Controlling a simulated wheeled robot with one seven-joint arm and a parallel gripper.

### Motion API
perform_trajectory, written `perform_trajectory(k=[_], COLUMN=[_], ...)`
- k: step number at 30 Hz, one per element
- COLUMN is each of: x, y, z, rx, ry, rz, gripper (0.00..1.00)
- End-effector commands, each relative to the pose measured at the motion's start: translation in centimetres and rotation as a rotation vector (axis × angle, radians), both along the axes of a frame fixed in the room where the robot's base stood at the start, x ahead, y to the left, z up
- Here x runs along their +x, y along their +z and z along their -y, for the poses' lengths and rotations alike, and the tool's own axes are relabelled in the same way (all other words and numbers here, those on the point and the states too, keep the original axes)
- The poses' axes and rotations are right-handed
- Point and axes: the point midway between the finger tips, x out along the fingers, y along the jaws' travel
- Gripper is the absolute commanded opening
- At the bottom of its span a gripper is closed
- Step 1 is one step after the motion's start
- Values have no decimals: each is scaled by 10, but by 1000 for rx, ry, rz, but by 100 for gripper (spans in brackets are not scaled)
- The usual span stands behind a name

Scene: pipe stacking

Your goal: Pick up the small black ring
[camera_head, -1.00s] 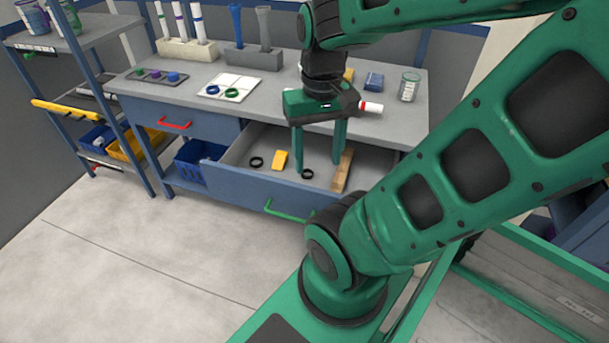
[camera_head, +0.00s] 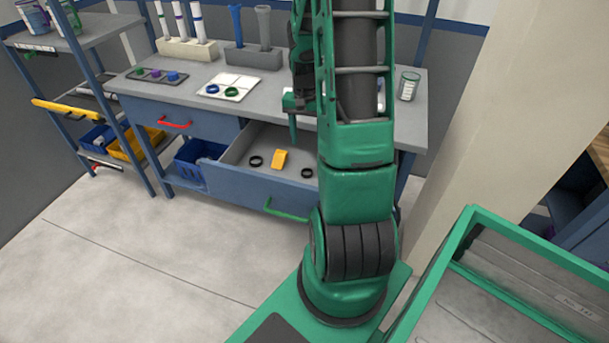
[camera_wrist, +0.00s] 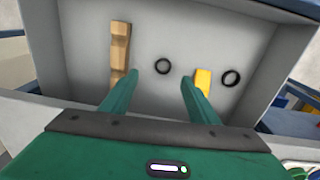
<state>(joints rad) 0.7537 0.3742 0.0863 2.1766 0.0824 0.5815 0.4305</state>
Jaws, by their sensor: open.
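Two black rings lie flat in the open drawer (camera_head: 216,183). One ring (camera_head: 307,176) is to the right of a yellow block (camera_head: 279,159), and the other ring (camera_head: 256,166) is to its left. In the wrist view the ring beside the wooden block (camera_wrist: 120,47) looks slightly smaller (camera_wrist: 156,66); the other ring (camera_wrist: 224,79) is beyond the yellow block (camera_wrist: 203,82). My gripper (camera_wrist: 158,76) is open and empty above the drawer, its fingers spread towards the smaller-looking ring. In the head view my arm hides most of the gripper; one finger shows.
The drawer walls surround the rings and blocks. On the worktop (camera_head: 130,86) above stand a white tray (camera_head: 243,82) with coloured rings, a dark tray (camera_head: 158,76), holders with upright pipes, and a glass jar (camera_head: 408,86). A green handle (camera_head: 285,211) sticks out from the drawer front.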

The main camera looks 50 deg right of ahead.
Motion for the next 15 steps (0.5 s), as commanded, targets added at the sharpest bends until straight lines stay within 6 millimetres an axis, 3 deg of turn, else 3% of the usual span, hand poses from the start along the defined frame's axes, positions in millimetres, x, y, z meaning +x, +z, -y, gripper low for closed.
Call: perform_trajectory(k=[3, 15], x=[9, 17], y=[-29, -81], z=[15, 25], rx=[20, 36], ry=[-57, -107], rz=[12, 29], gripper=[55, 55])
